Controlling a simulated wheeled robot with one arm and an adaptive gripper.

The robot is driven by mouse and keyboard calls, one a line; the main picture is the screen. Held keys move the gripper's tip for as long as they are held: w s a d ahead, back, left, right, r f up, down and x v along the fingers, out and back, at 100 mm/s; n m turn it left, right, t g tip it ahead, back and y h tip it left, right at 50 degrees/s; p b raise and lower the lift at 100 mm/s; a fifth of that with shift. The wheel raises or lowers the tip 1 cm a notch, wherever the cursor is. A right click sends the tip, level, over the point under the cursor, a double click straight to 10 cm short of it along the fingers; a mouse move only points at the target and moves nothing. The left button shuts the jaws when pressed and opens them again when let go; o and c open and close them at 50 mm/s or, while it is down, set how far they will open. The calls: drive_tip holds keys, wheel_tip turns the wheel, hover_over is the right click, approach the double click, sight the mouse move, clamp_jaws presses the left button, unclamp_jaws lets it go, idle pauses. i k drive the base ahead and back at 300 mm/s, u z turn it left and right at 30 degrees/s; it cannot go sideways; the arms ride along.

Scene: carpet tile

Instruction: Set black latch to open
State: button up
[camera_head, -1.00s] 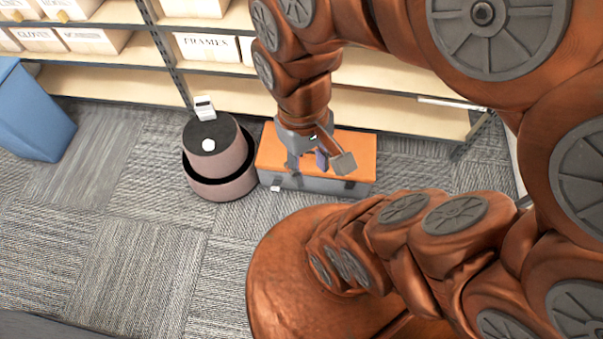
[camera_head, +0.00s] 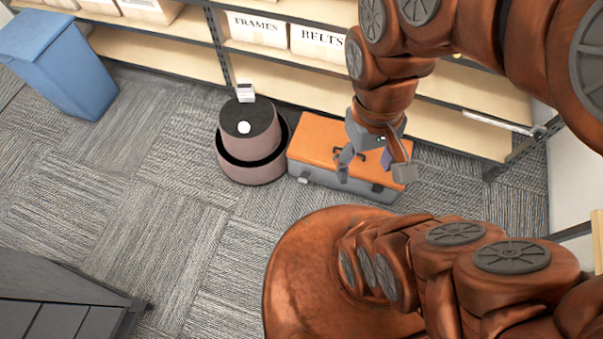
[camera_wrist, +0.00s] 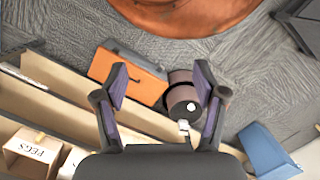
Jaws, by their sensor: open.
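An orange-topped toolbox (camera_head: 318,137) with a grey front stands on the carpet by the shelf. A small dark latch (camera_head: 377,187) is on the right of its front, and a pale latch (camera_head: 303,180) is on the left. How the dark latch is set is too small to tell. My gripper (camera_head: 364,160) is open and empty over the right half of the toolbox, apart from the latch as far as I can tell. In the wrist view the toolbox (camera_wrist: 142,78) shows partly behind and between the open fingers (camera_wrist: 160,83); the latches cannot be made out there.
A round pinkish stool-like container (camera_head: 250,155) with a dark top and small white items stands left of the toolbox. A blue bin (camera_head: 70,70) is at far left. Shelves with boxes (camera_head: 258,28) line the back. A dark cabinet (camera_head: 60,300) is lower left. Carpet between is clear.

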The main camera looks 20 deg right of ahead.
sight(376, 188)
drive_tip(key=k, duration=0.5)
drive_tip(key=z, duration=0.4)
drive_tip(key=i, duration=0.45)
drive_tip(key=u, duration=1.9)
drive_tip(key=k, duration=0.55)
drive_tip(key=z, duration=0.85)
